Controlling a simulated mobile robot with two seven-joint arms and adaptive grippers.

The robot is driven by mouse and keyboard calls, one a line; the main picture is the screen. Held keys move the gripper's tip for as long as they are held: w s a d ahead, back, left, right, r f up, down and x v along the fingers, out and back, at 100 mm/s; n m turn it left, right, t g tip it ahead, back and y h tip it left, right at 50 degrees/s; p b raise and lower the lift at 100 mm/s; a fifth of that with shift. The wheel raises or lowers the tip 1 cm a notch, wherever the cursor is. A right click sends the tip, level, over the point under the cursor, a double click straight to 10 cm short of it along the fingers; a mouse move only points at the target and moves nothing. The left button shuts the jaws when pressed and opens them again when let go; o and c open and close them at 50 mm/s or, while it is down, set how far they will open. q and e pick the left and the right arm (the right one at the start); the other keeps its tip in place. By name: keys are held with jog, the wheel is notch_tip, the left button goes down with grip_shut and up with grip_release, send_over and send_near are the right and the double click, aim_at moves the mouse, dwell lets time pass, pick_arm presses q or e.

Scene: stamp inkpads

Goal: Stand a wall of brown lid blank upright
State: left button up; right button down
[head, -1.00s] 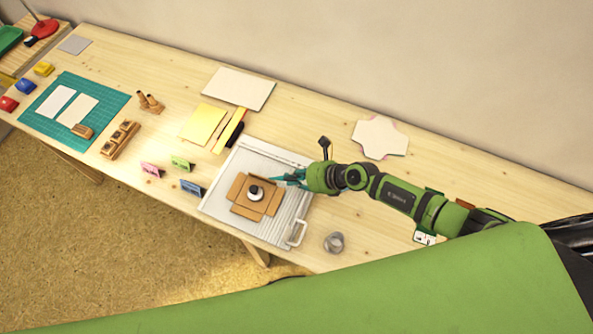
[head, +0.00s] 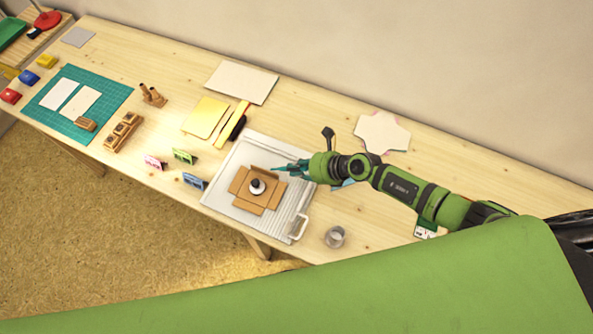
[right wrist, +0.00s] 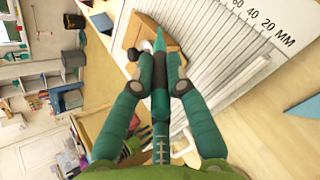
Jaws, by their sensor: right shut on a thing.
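The brown lid blank (head: 271,194) lies on the white ruled board, its cross of walls spread around a middle panel. A round white weight with a black knob (head: 257,188) rests on that panel. My right gripper (head: 279,168) reaches in from the right, its teal fingertips at the blank's upper right wall. In the right wrist view its fingers are closed together over the brown card (right wrist: 137,31), shut on the wall's edge; the fingers hide the grip itself. I cannot tell how far that wall is tilted. My left gripper is not in view.
The white board (head: 238,157) has a handle (head: 297,227) at its lower right. A grey metal cup (head: 334,237) stands to the right. Small pink, green and blue cards stand to the left, and yellow sheets (head: 206,117) lie behind. A white cross-shaped blank (head: 382,132) lies behind my arm.

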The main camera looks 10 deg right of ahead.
jog(key=shift+w+d+r, duration=0.1)
jog(key=shift+w+d, duration=0.05)
jog(key=shift+w, duration=0.05)
notch_tip(320, 180, up, 7)
jog(key=shift+w+d+r, duration=0.2)
jog(key=shift+w+d, duration=0.05)
jog(key=shift+w, duration=0.05)
dwell(0.6)
dwell(1.4)
